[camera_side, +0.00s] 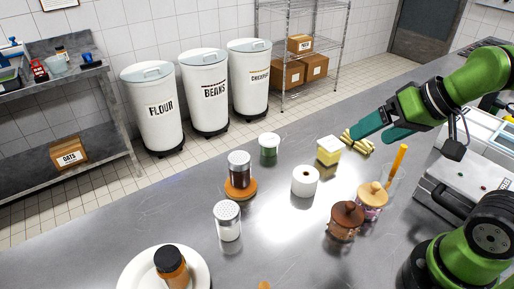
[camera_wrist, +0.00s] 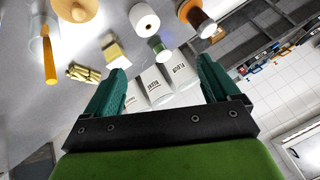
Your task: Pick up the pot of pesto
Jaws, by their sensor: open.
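The pot of pesto looks to be the small green jar with a white lid (camera_side: 269,150), upright near the far edge of the steel counter in the side view. It also shows in the wrist view as a small green jar (camera_wrist: 156,44), beyond and between my fingers. My gripper (camera_side: 369,134) is at the upper right of the side view, above the counter and well to the right of the jar. Its teal fingers are apart with nothing between them, as the wrist view also shows (camera_wrist: 161,82).
A white roll (camera_side: 305,182), a dark jar on an orange base (camera_side: 239,165), a shaker (camera_side: 228,222) and a brown lidded pot (camera_side: 345,221) stand nearer.

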